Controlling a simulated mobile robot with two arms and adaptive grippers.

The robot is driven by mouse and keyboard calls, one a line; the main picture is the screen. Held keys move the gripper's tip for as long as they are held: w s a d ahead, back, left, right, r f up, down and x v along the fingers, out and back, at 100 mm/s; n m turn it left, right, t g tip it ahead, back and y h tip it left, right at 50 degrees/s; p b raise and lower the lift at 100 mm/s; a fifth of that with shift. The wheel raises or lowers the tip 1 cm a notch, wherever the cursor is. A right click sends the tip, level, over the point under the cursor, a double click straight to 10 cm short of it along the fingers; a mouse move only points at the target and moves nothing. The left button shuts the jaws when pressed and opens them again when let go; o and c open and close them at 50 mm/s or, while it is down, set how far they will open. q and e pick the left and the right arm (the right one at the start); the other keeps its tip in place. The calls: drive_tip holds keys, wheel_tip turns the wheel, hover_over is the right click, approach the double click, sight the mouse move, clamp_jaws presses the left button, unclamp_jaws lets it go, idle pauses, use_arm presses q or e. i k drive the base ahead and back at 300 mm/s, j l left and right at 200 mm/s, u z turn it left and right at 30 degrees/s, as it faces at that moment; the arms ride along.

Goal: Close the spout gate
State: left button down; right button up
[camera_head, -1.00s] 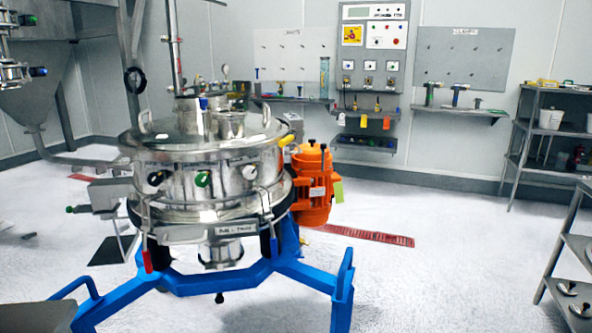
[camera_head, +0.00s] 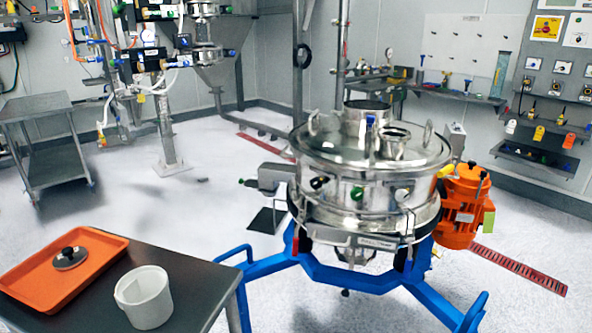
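The steel powder sifter (camera_head: 372,170) stands right of centre on a blue frame (camera_head: 340,279). A box-shaped grey side spout (camera_head: 274,177) sticks out from its left side, with a small green-tipped part (camera_head: 243,181) pointing left. A bottom outlet (camera_head: 356,256) hangs under the sifter, partly hidden by the frame. I cannot tell which part is the spout gate or whether it is open. Neither of my grippers is in view.
A dark table (camera_head: 196,277) at the front left bears an orange tray (camera_head: 105,245) with a black-knobbed lid (camera_head: 70,258) and a white tub (camera_head: 144,297). An orange motor (camera_head: 460,212) sits at the sifter's right. Floor between the table and sifter is clear.

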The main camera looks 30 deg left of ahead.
sight(252, 183)
drive_tip(key=k+j, duration=0.1)
drive_tip(key=j, duration=0.5)
drive_tip(key=k+j, duration=0.1)
drive_tip(key=j, duration=0.45)
drive_tip(key=k+j, duration=0.15)
drive_tip(key=j, duration=0.45)
drive_tip(key=k+j+z, duration=0.1)
drive_tip(key=j, duration=0.5)
drive_tip(key=k+j, duration=0.1)
drive_tip(key=j, duration=0.45)
drive_tip(key=k+j, duration=0.15)
drive_tip(key=j, duration=0.45)
drive_tip(key=k+j, duration=0.15)
drive_tip(key=j, duration=0.4)
drive_tip(key=k+j, duration=0.1)
drive_tip(key=j, duration=0.95)
drive_tip(key=k+j+z, duration=0.15)
drive_tip(key=j, duration=0.25)
drive_tip(key=i+j+z, duration=0.1)
drive_tip(key=j, duration=0.35)
drive_tip(key=i+j+z, duration=0.15)
drive_tip(key=j, duration=0.3)
drive_tip(key=i+j+z, duration=0.1)
drive_tip(key=j, duration=0.35)
drive_tip(key=i+j+z, duration=0.15)
drive_tip(key=j, duration=0.35)
drive_tip(key=i+j+z, duration=0.1)
drive_tip(key=j, duration=0.35)
